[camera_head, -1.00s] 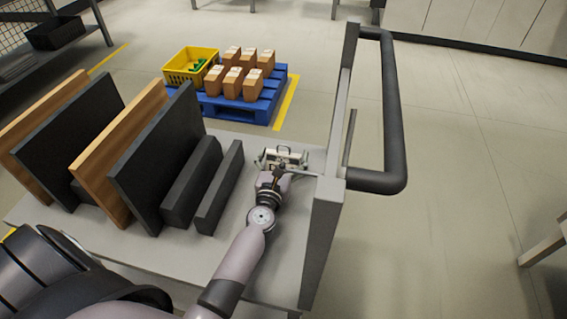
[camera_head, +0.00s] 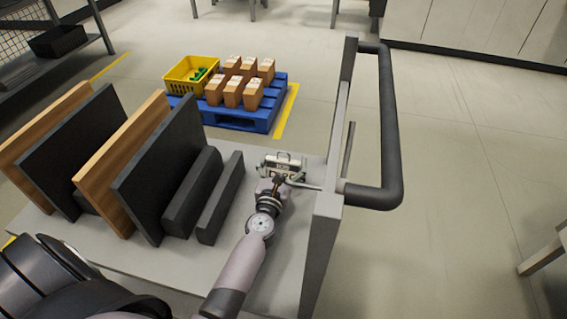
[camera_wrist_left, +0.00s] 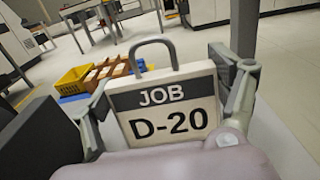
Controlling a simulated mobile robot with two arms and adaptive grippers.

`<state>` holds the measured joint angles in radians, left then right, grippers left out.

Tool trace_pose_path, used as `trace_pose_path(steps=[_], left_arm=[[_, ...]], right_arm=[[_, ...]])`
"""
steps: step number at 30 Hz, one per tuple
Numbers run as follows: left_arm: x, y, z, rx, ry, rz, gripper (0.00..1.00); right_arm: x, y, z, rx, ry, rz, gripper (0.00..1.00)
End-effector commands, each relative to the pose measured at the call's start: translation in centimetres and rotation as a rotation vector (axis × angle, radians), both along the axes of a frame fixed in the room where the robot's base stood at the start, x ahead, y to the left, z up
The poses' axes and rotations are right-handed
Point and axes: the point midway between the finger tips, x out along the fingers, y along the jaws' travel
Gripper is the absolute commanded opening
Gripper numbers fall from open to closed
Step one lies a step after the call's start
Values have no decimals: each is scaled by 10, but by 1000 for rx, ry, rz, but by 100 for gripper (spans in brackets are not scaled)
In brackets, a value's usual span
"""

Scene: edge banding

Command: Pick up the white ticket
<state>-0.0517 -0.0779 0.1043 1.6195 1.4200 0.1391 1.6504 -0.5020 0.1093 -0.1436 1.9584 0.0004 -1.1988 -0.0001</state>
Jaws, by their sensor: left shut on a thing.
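The white ticket (camera_wrist_left: 168,105) shows large in the left wrist view. It has a dark band reading "JOB", the text "D-20" below, and a grey wire loop at its top. My left gripper (camera_wrist_left: 172,112) is shut on it, with one finger at each side edge. In the head view the ticket (camera_head: 283,163) is upright at the far end of my left arm, over the right part of the cart's grey deck. My left gripper (camera_head: 281,172) partly covers its lower part there. I cannot tell if it touches the deck. My right gripper is not in view.
The cart's grey end wall (camera_head: 325,220) and dark handle (camera_head: 388,130) stand right of the gripper. Dark and wooden panels (camera_head: 120,165) stand in slots to the left. Beyond is a blue pallet (camera_head: 235,117) with boxes and a yellow crate (camera_head: 187,76).

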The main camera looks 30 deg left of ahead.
Motion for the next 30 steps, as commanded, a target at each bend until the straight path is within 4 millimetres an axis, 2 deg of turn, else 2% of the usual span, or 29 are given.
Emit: trace_pose_path(steps=[1, 9, 11, 17, 24, 30], left_arm=[[0, 0, 7, -2, -1, 0, 68], [0, 0, 23, -2, 0, 1, 68], [-15, -4, 17, -2, 4, 0, 68], [-61, -15, 16, 0, 3, -1, 68], [-116, -29, 15, 0, 3, -1, 68], [-147, -37, 16, 0, 2, -1, 68]], right_arm=[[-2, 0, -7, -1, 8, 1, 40], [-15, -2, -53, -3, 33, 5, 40], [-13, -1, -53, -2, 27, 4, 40], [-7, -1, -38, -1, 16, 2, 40], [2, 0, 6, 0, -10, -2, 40], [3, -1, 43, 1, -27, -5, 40]])
